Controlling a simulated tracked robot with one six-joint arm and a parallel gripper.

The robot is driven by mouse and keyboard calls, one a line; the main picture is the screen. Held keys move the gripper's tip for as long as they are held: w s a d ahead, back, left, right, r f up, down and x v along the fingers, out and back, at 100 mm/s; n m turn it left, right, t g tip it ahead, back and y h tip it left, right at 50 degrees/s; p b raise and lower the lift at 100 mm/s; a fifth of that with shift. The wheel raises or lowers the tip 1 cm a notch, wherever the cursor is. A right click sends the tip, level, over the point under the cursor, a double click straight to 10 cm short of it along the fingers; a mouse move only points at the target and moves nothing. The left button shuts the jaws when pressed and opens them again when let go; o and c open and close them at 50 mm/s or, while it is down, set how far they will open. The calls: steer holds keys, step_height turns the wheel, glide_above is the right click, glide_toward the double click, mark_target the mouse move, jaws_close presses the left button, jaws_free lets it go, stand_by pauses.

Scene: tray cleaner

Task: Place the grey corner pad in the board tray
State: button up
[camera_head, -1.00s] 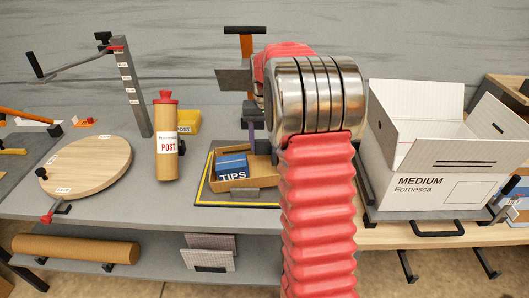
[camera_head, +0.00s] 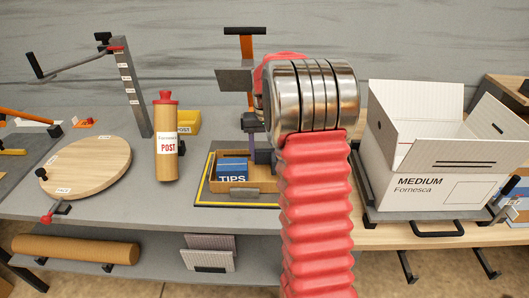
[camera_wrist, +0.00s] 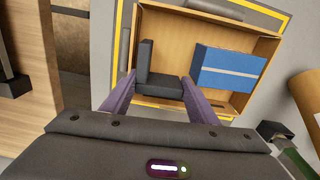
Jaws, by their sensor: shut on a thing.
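The grey corner pad (camera_wrist: 162,85) is a dark L-shaped piece between the purple fingers of my gripper (camera_wrist: 158,92), which is shut on it. The board tray (camera_wrist: 168,28) is a shallow brown open tray. In the wrist view the pad overlaps the tray's near left corner; I cannot tell whether it touches the floor or walls. A blue TIPS box (camera_wrist: 228,67) lies in the tray, to the right of the pad. In the head view the tray (camera_head: 258,186) shows left of my arm with the TIPS box (camera_head: 232,168); a dark piece, probably the pad (camera_head: 263,156), shows at its back right.
The tray stands on a yellow-edged grey mat (camera_head: 204,192). A POST tube (camera_head: 166,160) and a round wooden board (camera_head: 88,165) stand to the left. An open MEDIUM carton (camera_head: 432,180) stands to the right, past my arm. Clear bench shows in front of the tube.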

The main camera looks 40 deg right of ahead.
mark_target(265, 151)
steer(key=shift+f, duration=0.5)
steer(key=o, duration=1)
step_height(265, 151, up, 13)
steer(key=shift+r, duration=0.15)
stand_by(0.6)
